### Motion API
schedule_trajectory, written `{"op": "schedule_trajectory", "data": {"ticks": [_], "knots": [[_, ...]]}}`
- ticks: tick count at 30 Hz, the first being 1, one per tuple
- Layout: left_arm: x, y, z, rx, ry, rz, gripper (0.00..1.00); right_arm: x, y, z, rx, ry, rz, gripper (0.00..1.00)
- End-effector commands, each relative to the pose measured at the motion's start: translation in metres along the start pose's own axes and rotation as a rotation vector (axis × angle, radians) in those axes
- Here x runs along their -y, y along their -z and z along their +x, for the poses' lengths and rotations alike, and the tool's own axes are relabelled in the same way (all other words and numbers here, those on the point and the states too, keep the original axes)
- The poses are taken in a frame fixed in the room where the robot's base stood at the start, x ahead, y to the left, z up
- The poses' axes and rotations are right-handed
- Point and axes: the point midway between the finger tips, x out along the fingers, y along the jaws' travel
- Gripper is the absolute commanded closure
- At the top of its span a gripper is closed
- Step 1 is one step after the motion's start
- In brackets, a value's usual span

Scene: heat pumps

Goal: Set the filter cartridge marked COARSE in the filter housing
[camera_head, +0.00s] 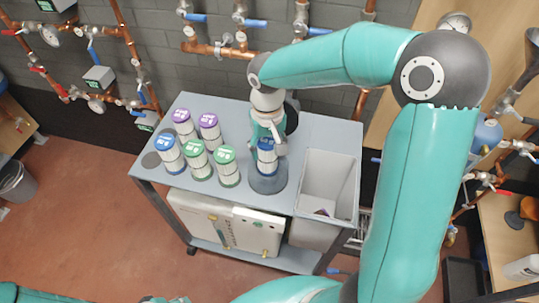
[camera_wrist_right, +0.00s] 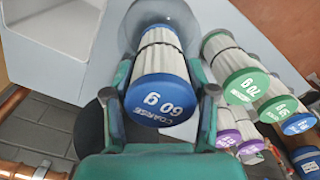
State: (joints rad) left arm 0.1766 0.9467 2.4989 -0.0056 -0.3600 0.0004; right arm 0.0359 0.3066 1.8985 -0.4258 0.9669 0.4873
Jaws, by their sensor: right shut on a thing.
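The blue-capped filter cartridge (camera_head: 267,157) is upright in my right gripper (camera_head: 268,137). In the right wrist view its blue cap (camera_wrist_right: 160,100) reads "60 g" and "COARSE", and the two fingers (camera_wrist_right: 163,108) close on it from both sides. The grey round filter housing (camera_head: 268,184) stands on the table right under the cartridge; it also shows around the cartridge's far end in the wrist view (camera_wrist_right: 188,18). I cannot tell how far the cartridge's lower end is inside the housing. My left gripper is not visible.
Left of the housing stand several other cartridges: two purple-capped (camera_head: 208,121), two green-capped (camera_head: 224,165) and another blue-capped (camera_head: 168,153). A grey open bin (camera_head: 328,185) is close on the right. Copper pipes (camera_head: 215,49) run along the wall behind the grey table (camera_head: 235,108).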

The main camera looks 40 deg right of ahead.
Motion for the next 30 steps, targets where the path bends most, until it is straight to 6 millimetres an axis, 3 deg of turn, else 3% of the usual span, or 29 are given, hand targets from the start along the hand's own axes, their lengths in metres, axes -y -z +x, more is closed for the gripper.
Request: {"op": "schedule_trajectory", "data": {"ticks": [9,20,21,25,30], "knots": [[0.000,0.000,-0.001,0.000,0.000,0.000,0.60,0.000,-0.001,0.039,0.003,-0.001,-0.001,0.84],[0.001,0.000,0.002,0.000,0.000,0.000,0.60,0.000,0.000,0.044,0.000,0.000,-0.002,0.84],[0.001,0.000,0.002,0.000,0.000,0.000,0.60,0.000,0.000,0.044,0.001,0.000,-0.002,0.42],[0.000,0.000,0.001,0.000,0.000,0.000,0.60,0.000,0.000,0.043,0.001,0.000,-0.001,0.20],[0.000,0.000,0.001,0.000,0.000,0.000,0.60,0.000,0.000,0.043,0.001,0.000,-0.001,0.18]]}}
